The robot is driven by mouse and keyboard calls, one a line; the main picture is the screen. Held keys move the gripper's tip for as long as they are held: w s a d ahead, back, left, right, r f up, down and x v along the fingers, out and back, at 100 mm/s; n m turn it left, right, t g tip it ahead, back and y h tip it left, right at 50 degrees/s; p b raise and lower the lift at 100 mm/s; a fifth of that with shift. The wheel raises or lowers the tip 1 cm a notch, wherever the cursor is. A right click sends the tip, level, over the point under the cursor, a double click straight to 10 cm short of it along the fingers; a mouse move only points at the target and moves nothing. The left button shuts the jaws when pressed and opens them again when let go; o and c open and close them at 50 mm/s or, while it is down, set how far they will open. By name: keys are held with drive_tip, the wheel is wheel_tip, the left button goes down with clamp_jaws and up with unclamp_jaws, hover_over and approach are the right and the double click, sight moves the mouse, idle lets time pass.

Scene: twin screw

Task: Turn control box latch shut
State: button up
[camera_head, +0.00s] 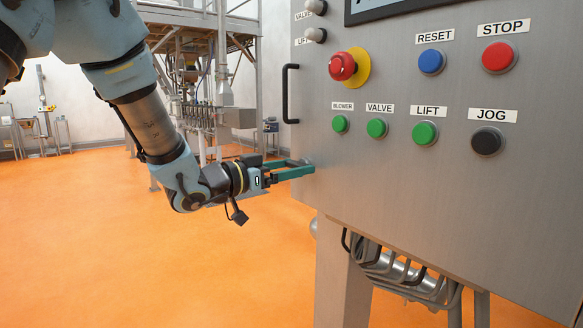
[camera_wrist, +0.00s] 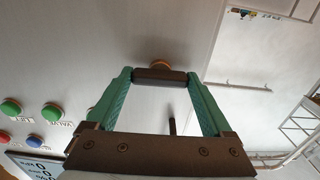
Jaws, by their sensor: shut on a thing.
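The grey control box (camera_head: 420,190) fills the right of the head view, and its front face also shows in the wrist view (camera_wrist: 60,50). My gripper (camera_head: 305,168) is at the box's left edge, below the black handle. In the wrist view my gripper's teal fingers (camera_wrist: 160,78) are shut on the latch (camera_wrist: 160,74), a dark bar spanning the gap between the fingertips. A round, orange-brown base shows just behind the bar. In the head view the latch is hidden at the fingertips.
A black handle (camera_head: 290,94) stands out from the box's left side above my gripper. A red emergency button (camera_head: 343,67) and several labelled buttons are on the front. Cables (camera_head: 385,265) hang beneath the box. Open orange floor (camera_head: 100,240) lies to the left.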

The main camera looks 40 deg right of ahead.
drive_tip(key=o, duration=1.1)
drive_tip(key=shift+o, duration=0.2)
drive_tip(key=a+b, duration=0.2)
drive_tip(key=a, duration=0.9)
drive_tip(key=shift+w+b, duration=0.3)
drive_tip(key=shift+b, duration=0.05)
drive_tip(key=shift+d, duration=0.1)
